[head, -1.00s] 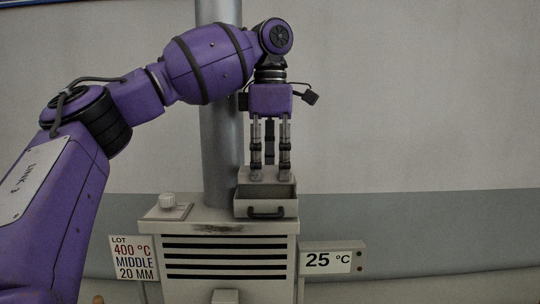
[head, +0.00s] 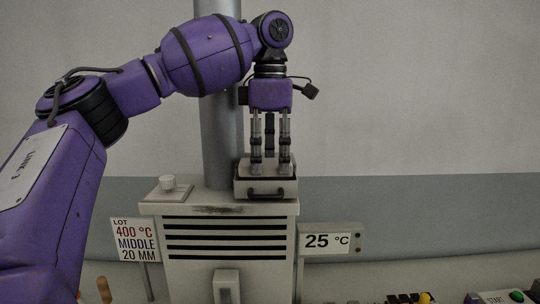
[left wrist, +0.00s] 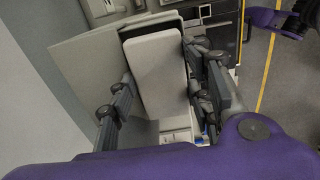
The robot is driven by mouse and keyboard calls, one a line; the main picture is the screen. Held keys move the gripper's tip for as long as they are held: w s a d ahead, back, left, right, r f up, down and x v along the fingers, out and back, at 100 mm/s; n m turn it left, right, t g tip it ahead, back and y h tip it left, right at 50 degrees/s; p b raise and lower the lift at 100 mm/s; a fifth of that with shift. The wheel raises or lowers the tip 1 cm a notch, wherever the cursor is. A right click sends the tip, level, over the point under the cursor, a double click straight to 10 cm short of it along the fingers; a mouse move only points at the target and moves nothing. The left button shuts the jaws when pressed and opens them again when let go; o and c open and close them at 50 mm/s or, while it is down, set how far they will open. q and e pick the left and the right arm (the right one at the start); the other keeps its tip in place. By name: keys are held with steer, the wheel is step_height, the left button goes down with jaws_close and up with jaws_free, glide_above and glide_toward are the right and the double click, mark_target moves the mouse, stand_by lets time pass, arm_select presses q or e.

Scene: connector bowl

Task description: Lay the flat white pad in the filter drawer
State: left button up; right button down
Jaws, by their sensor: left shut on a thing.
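The flat white pad (left wrist: 155,72) shows in the left wrist view as a pale rounded rectangle between my left gripper's fingers (left wrist: 160,92). My left gripper (head: 270,170) is shut on it and points straight down. In the head view the fingertips are at the mouth of the filter drawer (head: 266,188), a pale open-topped box with a dark handle, on top of the beige furnace housing. A light flat surface, apparently the pad, shows at the drawer's top. The fingers partly hide it, and I cannot tell whether it touches the drawer floor. My right gripper is not in view.
The furnace housing (head: 226,212) has dark vents. A lot sign (head: 136,241) and a 25 °C display (head: 328,241) flank the housing. A START panel (head: 499,297) is lower right.

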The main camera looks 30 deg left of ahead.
arm_select(q)
steer(key=o, duration=1.1)
steer(key=shift+r, duration=0.1)
step_height(320, 180, up, 12)
steer(key=shift+f, duration=0.1)
stand_by(0.6)
